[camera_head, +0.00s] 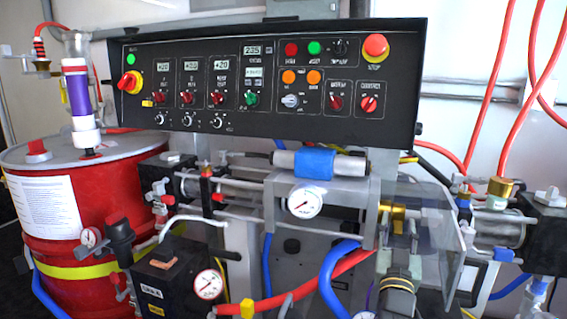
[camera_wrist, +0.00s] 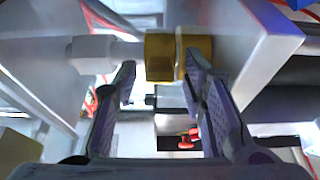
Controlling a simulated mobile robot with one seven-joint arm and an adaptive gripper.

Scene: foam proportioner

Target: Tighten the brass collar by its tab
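The brass collar (camera_wrist: 159,56) is at the top middle of the wrist view, a hex-like body with a wider brass ring on its right. A pale grey fitting joins it on the left. My gripper (camera_wrist: 162,72) reaches up from below with its two dark ridged fingers apart. The left fingertip is beside the collar's left end; the right one overlaps the brass ring. I cannot tell whether either touches. I cannot make out the tab clearly. In the head view the brass collar (camera_head: 398,208) shows beside a clear panel, with my gripper (camera_head: 398,240) just below it.
A clear panel (camera_head: 440,240) stands right of the collar. A pressure gauge (camera_head: 305,201) and blue and red hoses (camera_head: 335,285) are close on the left. The black control panel (camera_head: 270,80) overhangs behind. A red drum (camera_head: 90,190) stands at far left.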

